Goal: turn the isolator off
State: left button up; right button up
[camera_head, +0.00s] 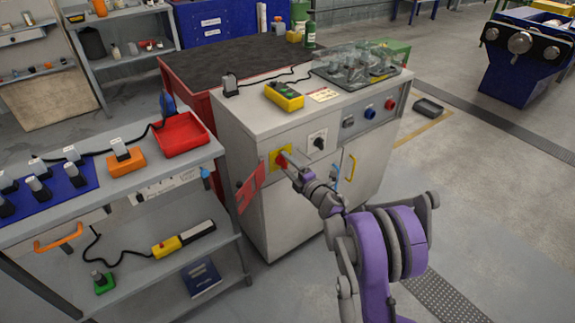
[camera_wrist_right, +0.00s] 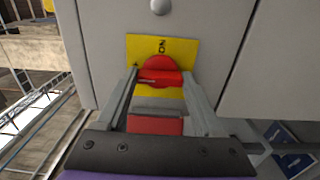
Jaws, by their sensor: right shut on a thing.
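The isolator is a red rotary handle on a yellow plate (camera_head: 275,162), on the front of the grey cabinet (camera_head: 240,155). My right gripper (camera_head: 287,160) reaches it from the front and largely covers the handle in the head view. In the right wrist view the red handle (camera_wrist_right: 160,77) lies crosswise between the fingertips of my right gripper (camera_wrist_right: 161,82), which are shut on it. My left gripper is not in view.
A black knob (camera_head: 318,142), blue button (camera_head: 370,113) and red button (camera_head: 390,104) sit to the right. A shelf bench (camera_head: 215,150) stands close left.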

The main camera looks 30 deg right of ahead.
dwell(0.4)
jog(key=o, duration=1.4)
jog(key=shift+s, duration=0.15)
jog(key=s, duration=0.7)
jog(key=s+d, duration=0.1)
jog(key=s, duration=0.2)
jog(key=shift+s+p, duration=0.3)
jog(key=shift+p, duration=0.05)
